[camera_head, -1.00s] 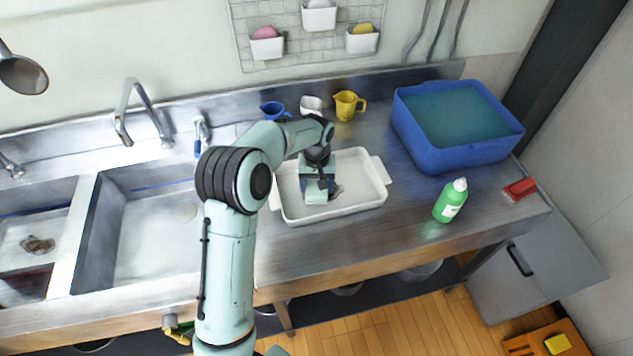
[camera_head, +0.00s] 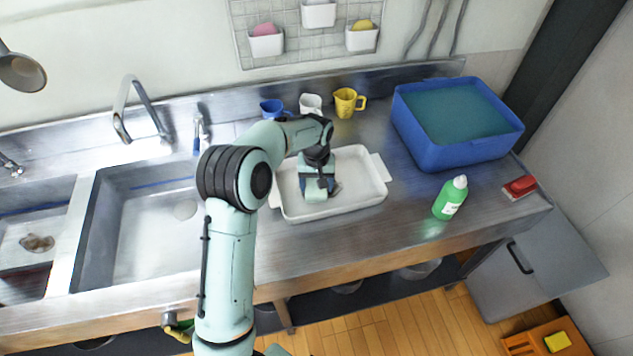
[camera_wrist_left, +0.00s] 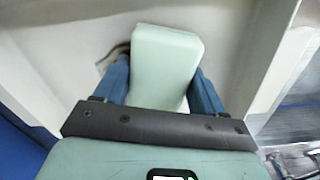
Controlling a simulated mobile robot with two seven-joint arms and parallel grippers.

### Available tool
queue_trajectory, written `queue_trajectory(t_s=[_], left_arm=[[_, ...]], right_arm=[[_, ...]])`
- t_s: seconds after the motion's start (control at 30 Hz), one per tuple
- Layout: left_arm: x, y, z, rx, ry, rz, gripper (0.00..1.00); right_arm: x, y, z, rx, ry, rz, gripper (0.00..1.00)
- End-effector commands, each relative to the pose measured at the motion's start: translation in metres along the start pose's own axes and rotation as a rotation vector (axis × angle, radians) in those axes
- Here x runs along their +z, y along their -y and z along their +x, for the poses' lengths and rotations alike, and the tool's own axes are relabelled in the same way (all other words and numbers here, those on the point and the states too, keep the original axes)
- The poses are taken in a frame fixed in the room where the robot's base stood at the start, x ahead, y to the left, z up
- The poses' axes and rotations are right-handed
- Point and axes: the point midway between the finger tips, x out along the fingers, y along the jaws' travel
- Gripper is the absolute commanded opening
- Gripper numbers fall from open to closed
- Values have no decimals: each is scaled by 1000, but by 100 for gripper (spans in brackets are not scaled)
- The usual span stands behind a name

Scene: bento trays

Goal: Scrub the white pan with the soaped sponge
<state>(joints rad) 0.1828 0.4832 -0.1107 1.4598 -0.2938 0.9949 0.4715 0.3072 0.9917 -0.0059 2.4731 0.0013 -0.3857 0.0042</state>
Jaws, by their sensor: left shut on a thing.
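The white pan (camera_head: 360,203) lies on the steel counter as a shallow rectangular dish with handles at its ends. My left gripper (camera_head: 317,188) is inside it, pointing down. Its blue fingers are shut on a pale green block, which I take to be the sponge (camera_wrist_left: 165,58). The sponge is low over the pan floor; contact and any soap on it cannot be made out. A brownish patch (camera_wrist_left: 113,57) shows beside the left finger in the left wrist view, mostly hidden. My right gripper is not in view.
A blue tub of water (camera_head: 455,155), a green bottle (camera_head: 450,198) and a red brush (camera_head: 520,186) stand to the right. Blue (camera_head: 272,110), white (camera_head: 311,104) and yellow (camera_head: 346,102) mugs are behind. The sink (camera_head: 150,235) is left; counter in front is clear.

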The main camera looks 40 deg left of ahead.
Motion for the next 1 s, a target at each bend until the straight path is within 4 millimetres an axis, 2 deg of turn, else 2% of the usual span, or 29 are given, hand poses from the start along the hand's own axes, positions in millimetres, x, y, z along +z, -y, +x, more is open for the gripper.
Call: queue_trajectory(t_s=[0.67,1.0], left_arm=[[0,-1,11,0,0,0,45],[-8,-25,7,2,-2,3,45]], right_arm=[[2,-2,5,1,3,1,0],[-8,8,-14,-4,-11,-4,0]])
